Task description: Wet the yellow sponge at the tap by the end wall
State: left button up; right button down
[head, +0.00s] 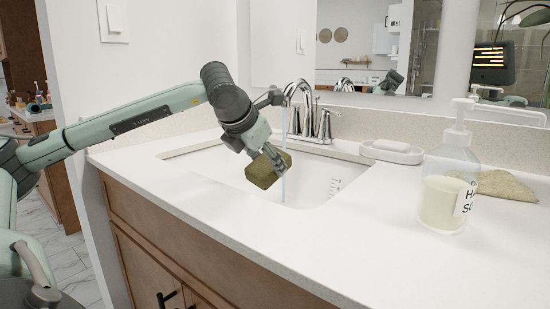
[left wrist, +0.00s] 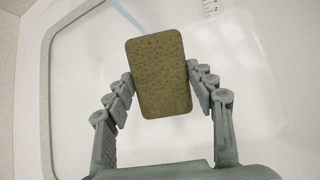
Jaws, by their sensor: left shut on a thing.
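A sponge (head: 266,171), dark olive-yellow and block-shaped, is held over the sink basin (head: 325,185). My left gripper (head: 270,157) is shut on it, with a finger on each side. The left wrist view also shows the sponge (left wrist: 158,75) between the fingers, above the white basin floor. The chrome tap (head: 300,97) stands behind the basin, and a thin bluish stream of water (head: 284,128) runs from its spout. The stream passes close to the sponge; I cannot tell whether it touches it. My right gripper is out of view.
A soap pump bottle (head: 447,190) stands on the counter at the right, with a folded tan cloth (head: 505,185) behind it. A white soap dish (head: 391,151) sits right of the tap. The front counter (head: 330,250) is clear. A mirror (head: 365,45) hangs behind.

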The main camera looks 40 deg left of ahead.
pick_arm(q)
jog(key=d+v, duration=0.1)
jog(key=v, duration=0.5)
jog(key=shift+s+f, duration=0.15)
jog(key=shift+d, duration=0.15)
dwell(0.8)
